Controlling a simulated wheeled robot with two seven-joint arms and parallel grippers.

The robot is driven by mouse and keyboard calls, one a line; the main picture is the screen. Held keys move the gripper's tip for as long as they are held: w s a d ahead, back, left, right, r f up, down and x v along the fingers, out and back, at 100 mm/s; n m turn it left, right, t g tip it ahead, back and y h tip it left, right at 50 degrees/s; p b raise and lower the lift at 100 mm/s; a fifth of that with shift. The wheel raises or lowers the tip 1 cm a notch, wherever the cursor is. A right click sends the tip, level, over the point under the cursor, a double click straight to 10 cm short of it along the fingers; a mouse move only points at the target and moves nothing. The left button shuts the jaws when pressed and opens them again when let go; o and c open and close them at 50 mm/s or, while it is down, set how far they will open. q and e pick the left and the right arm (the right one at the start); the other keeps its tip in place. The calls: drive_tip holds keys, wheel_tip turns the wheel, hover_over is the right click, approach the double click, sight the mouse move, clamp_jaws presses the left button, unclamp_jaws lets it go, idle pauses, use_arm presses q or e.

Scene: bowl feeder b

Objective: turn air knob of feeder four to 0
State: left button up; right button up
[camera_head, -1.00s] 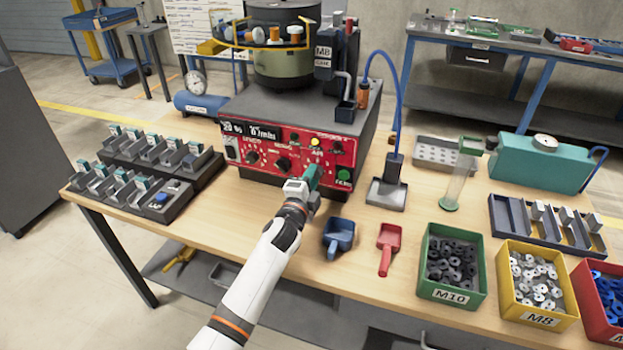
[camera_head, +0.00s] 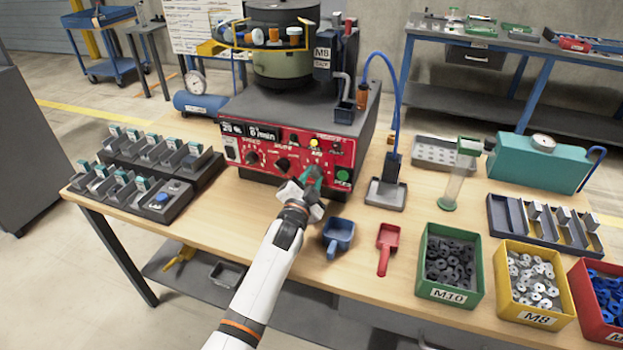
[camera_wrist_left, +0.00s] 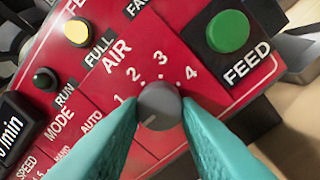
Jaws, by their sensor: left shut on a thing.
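The feeder's red control panel (camera_head: 262,149) faces me at the table's middle. In the left wrist view the grey AIR knob (camera_wrist_left: 160,104) sits below the numbers 1 to 4. Its pale pointer mark is turned to the lower left, past the 1. The 0 is not visible, and the fingers cover the panel on both sides below the knob. My left gripper (camera_head: 314,174) is at the lower right of the panel, with its teal fingers (camera_wrist_left: 158,118) shut on the AIR knob. My right gripper is not in view.
The green FEED button (camera_wrist_left: 229,31) is right of the knob. A blue scoop (camera_head: 339,235) and a red scoop (camera_head: 388,244) lie on the table near my left wrist. Parts bins (camera_head: 451,291) stand at the front right.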

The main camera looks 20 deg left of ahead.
use_arm(q)
drive_tip(key=shift+f, duration=0.1)
idle(0.3)
drive_tip(key=o, duration=1)
drive_tip(key=shift+c, duration=0.2)
drive_tip(key=shift+s, duration=0.1)
drive_tip(key=s, duration=1.2)
drive_tip(key=shift+w+f, duration=0.1)
drive_tip(key=shift+f, duration=0.05)
